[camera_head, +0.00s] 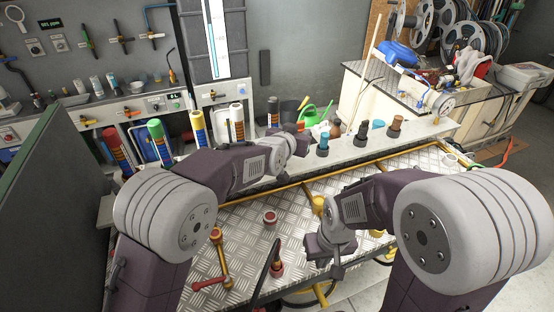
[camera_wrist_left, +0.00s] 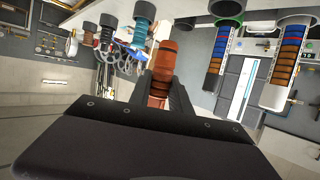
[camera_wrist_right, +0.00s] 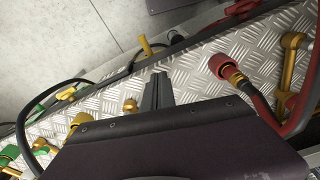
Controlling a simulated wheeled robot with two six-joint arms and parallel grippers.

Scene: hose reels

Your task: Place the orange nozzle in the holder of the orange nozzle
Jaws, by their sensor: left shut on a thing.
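My left gripper (camera_wrist_left: 160,90) is shut on an orange-brown ringed nozzle (camera_wrist_left: 163,62), which stands out between its fingertips in the left wrist view. In the head view the left gripper (camera_head: 298,143) is over the back of the metal table, by the shelf of holders; the nozzle is mostly hidden there. Dark upright holders stand along this shelf, one with a blue part (camera_head: 323,145) and one with a brown part (camera_head: 396,122). I cannot tell which is the orange nozzle's holder. My right gripper (camera_wrist_right: 157,92) looks shut and empty, above the table; its fingers lie close together.
The diamond-plate table (camera_head: 240,215) carries a red-ended hose fitting (camera_wrist_right: 222,66) and a red-and-yellow lever (camera_head: 218,255). A yellow pipe (camera_head: 285,187) crosses the table.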

